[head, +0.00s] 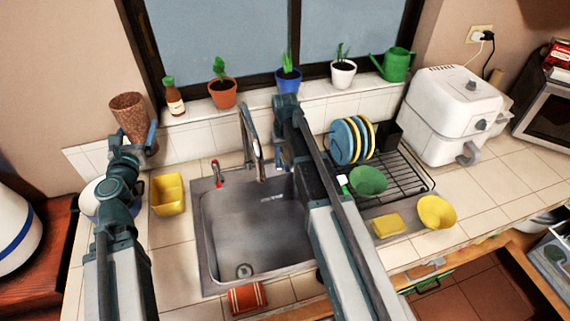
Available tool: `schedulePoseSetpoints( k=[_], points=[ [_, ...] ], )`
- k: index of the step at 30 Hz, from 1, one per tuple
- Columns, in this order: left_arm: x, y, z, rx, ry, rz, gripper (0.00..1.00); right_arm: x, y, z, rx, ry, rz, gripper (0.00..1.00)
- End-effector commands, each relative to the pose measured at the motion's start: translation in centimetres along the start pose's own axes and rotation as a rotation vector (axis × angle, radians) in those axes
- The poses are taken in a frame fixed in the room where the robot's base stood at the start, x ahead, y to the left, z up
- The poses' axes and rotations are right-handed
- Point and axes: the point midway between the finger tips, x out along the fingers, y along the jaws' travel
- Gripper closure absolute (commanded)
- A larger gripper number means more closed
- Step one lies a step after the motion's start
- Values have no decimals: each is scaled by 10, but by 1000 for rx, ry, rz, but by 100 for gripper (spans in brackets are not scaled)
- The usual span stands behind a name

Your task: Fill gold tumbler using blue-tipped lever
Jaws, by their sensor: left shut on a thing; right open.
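My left gripper (140,145) is shut on a brown-gold speckled tumbler (128,110), which it holds roughly upright, left of the sink near the tiled back wall. The steel faucet (249,130) rises behind the sink (235,225). A red-tipped lever (216,172) stands left of the faucet. My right gripper (287,103) is open and looks empty, right of the faucet, overlapping the blue pot in the picture.
A yellow tub (168,195) sits left of the sink. A dish rack (400,178) with plates and a green bowl (368,181) stands right. A yellow sponge (388,224) and yellow bowl (436,212) lie in front. Potted plants line the sill. The sink basin looks empty.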

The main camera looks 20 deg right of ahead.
Motion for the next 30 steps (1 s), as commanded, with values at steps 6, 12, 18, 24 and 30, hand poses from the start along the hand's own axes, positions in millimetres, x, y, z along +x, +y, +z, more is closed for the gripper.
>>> schedulePoseSetpoints(
  k=[6, 12, 18, 24, 30],
  points=[
    [0, 0, 1, 0, 0, 0, 91, -1, 0, 0, 0, 0, 0, 54],
    [0, 0, 1, 0, 0, 0, 91, -1, 0, 0, 0, 0, 0, 90],
    [0, 0, 1, 0, 0, 0, 91, -1, 0, 0, 0, 0, 0, 100],
    [0, 0, 1, 0, 0, 0, 91, -1, 0, 0, 0, 0, 0, 100],
    [0, 0, 1, 0, 0, 0, 91, -1, 0, 0, 0, 0, 0, 100]
  ],
)
